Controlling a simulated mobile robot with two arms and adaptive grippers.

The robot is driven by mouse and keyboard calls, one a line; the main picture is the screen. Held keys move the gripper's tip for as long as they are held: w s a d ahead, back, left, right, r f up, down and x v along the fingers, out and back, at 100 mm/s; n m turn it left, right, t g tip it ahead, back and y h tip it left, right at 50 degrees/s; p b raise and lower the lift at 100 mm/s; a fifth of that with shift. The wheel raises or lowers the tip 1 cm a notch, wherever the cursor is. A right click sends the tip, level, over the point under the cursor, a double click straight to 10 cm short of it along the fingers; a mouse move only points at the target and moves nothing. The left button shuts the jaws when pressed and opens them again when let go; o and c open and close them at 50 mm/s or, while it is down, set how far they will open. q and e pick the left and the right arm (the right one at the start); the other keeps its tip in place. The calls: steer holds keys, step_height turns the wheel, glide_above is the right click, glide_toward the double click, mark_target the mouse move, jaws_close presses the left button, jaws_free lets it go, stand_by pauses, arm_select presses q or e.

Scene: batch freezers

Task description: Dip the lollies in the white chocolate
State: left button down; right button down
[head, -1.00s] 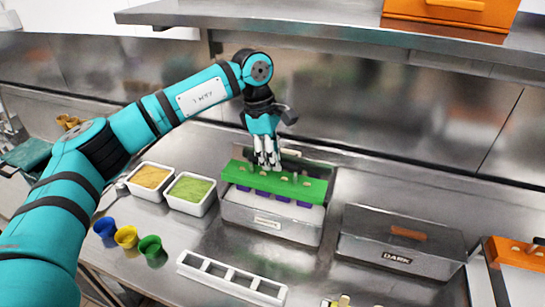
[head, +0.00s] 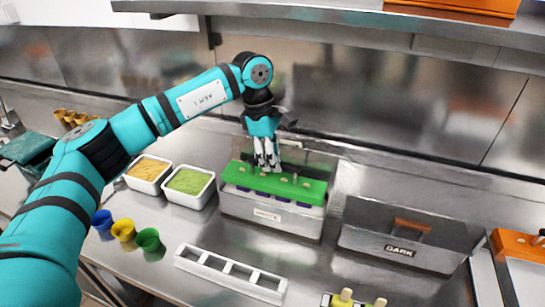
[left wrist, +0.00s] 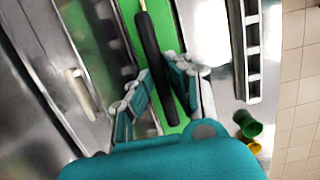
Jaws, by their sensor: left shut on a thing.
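A green lolly holder (head: 300,189) with several stick ends on top lies level over an open steel bath (head: 290,222), whose front label is too small to read. Purple lollies show as slivers under its front edge, low in the bath; their lower ends are hidden. My left gripper (head: 267,168) points down at the holder's middle and is shut on it. In the left wrist view, the fingers of my left gripper (left wrist: 165,90) flank a dark bar (left wrist: 156,55) along the green holder (left wrist: 132,20). My right gripper is out of view.
A closed "DARK" bath (head: 365,242) stands right. Trays of orange (head: 148,170) and green (head: 189,182) topping stand left, with blue, yellow and green cups (head: 148,240) before them. A white slotted rack (head: 230,275) lies in front. A steel shelf (head: 330,15) hangs above.

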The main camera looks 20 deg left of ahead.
arm_select(q)
steer(key=shift+w+f+b, duration=0.1)
steer(key=shift+f+b, duration=1.25)
steer(key=shift+f, duration=0.6)
steer(key=shift+r, duration=0.1)
stand_by(0.6)
steer(key=shift+r+p, duration=2)
steer(key=shift+r, duration=1.65)
step_height(320, 180, up, 5)
steer(key=p, duration=0.3)
glide_above(273, 178)
steer(key=shift+a, duration=0.1)
